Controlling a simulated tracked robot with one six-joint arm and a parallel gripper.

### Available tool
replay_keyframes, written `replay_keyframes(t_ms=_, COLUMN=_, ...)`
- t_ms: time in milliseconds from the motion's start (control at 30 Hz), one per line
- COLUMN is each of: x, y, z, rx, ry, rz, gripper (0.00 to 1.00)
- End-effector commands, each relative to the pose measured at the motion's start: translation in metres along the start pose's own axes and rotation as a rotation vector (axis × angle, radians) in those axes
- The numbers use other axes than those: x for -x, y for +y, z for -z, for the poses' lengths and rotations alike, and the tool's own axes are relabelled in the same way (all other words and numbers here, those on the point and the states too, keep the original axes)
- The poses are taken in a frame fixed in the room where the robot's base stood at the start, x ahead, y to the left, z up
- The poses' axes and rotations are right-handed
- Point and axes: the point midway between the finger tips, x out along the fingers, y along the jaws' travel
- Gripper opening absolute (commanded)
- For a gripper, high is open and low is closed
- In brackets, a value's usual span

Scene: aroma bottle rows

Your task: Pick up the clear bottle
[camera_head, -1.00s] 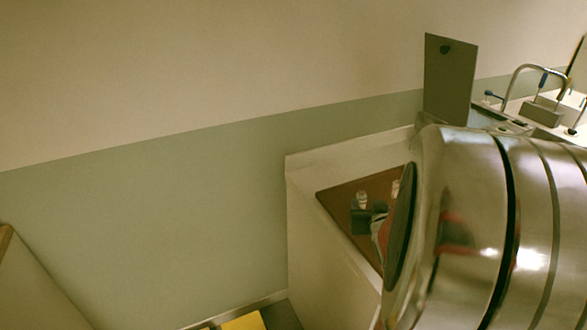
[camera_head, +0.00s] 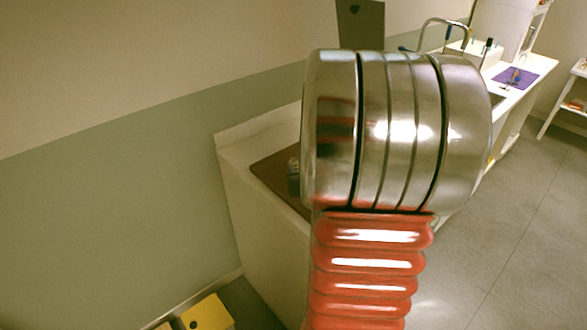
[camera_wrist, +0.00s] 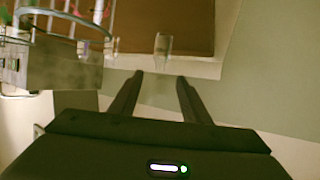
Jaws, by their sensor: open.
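A clear bottle (camera_wrist: 162,47) stands near the edge of a brown mat (camera_wrist: 185,25) in the wrist view. My gripper (camera_wrist: 160,77) is open and empty. Its two dark fingers point toward this bottle, which appears just beyond the tips, roughly in line with the gap. Another clear bottle (camera_wrist: 110,48) shows to its left, close to a metal rack. In the head view a small clear bottle (camera_head: 293,163) shows on the brown mat (camera_head: 270,172), just left of my metal arm link. I cannot tell which bottle this is. My arm hides most of the mat there.
A metal rack (camera_wrist: 62,65) stands left of my fingers in the wrist view. The white counter (camera_head: 262,235) meets the green and beige wall. A grey panel (camera_head: 362,28) and a curved tap (camera_head: 445,25) are behind my arm. A yellow object (camera_head: 205,315) is at lower left.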

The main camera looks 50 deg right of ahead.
Motion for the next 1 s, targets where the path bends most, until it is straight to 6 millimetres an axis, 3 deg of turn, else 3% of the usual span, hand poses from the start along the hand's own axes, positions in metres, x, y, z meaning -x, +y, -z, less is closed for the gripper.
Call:
replay_keyframes(t_ms=500, x=-0.052, y=0.000, z=0.000, rx=0.000, ry=0.000, rz=0.000, gripper=0.43)
replay_keyframes(t_ms=1000, x=-0.058, y=0.001, z=0.000, rx=0.000, ry=0.000, rz=-0.001, gripper=0.43)
